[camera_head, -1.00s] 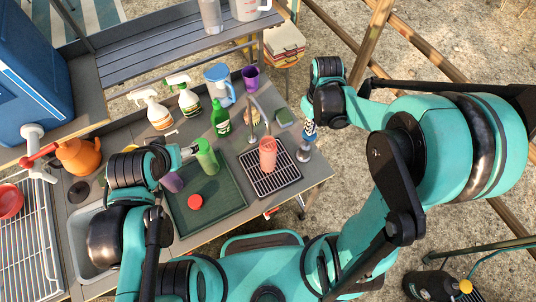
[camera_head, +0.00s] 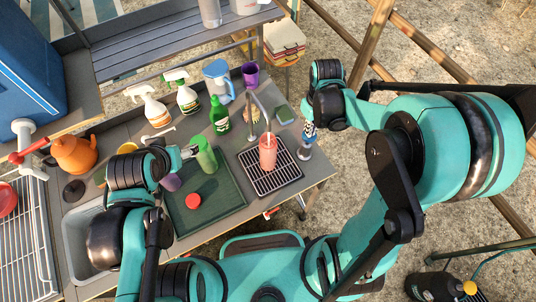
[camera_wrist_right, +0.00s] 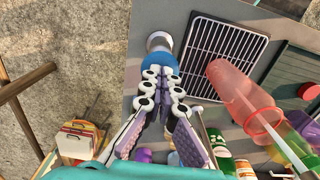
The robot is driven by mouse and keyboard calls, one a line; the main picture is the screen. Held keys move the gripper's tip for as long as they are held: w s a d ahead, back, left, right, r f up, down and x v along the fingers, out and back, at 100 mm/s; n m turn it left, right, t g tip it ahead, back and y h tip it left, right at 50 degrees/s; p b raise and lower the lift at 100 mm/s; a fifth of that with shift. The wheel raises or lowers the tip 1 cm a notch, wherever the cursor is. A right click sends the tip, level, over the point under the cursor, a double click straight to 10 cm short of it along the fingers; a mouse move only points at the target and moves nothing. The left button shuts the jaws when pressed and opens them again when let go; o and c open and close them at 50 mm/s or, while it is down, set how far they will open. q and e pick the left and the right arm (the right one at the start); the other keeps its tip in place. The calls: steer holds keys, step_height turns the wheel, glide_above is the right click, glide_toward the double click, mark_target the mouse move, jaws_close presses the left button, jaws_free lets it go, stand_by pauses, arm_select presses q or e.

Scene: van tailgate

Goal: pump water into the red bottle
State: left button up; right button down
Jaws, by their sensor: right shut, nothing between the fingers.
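The red bottle (camera_head: 268,152) stands upright and uncapped on the black drip grate (camera_head: 275,183), under the curved metal spout (camera_head: 254,98). A thin whitish stream runs from the spout into its mouth; the bottle and stream also show in the right wrist view (camera_wrist_right: 238,92). My right gripper (camera_head: 308,113) is shut and empty, its fingertips over the blue top of the pump (camera_wrist_right: 167,62), apparently touching it. My left gripper (camera_head: 190,152) is beside a green bottle (camera_head: 206,153); its fingers are too small to read. A red cap (camera_head: 194,201) lies on the green tray (camera_head: 228,205).
Spray bottles (camera_head: 186,96), a green soap bottle (camera_head: 219,117), a blue-lidded pitcher (camera_head: 218,80) and a purple cup (camera_head: 251,74) stand behind. An orange kettle (camera_head: 74,154) is at left.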

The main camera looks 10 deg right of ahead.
steer(key=shift+f+b, duration=0.6)
steer(key=shift+f, duration=0.25)
steer(key=shift+r+p, duration=1.85)
steer(key=shift+r, duration=0.55)
step_height(320, 180, up, 6)
steer(key=p, duration=0.4)
steer(key=s+a+f+m+t+b, duration=0.3)
steer(key=s+f+t+b, duration=0.4)
steer(key=b, duration=0.9)
steer(key=shift+s+m, duration=0.4)
steer(key=shift+s, duration=0.05)
